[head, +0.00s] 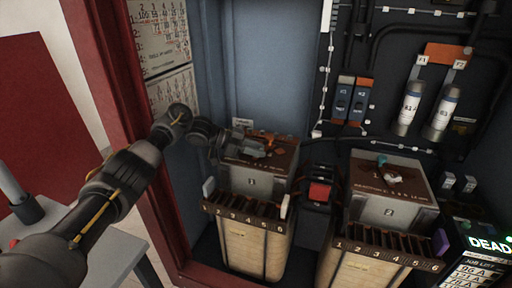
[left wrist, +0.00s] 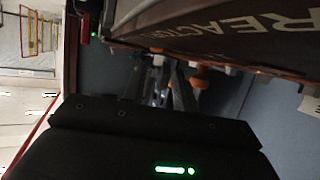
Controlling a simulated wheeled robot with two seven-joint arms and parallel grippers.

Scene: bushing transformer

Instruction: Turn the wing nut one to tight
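A transformer box marked 1 (head: 252,183) stands in the cabinet, with a brown top plate. My left gripper (head: 268,150) reaches in from the left, low over that plate. Small orange-brown parts lie at its tips; I cannot make out wing nut one there, as the gripper covers much of the spot. In the left wrist view the grey fingers (left wrist: 178,92) show beside an orange-brown part (left wrist: 207,78), under a dark edge lettered REACTOR. Whether the fingers are apart or closed on something is too dark to tell. My right gripper is not in view.
A second box marked 2 (head: 388,211) stands to the right, with a pale fitting (head: 392,177) on top. A red block (head: 319,191) sits between the boxes. Fuses (head: 410,103) and conduits line the back wall. The red cabinet frame (head: 112,75) is close to my left arm.

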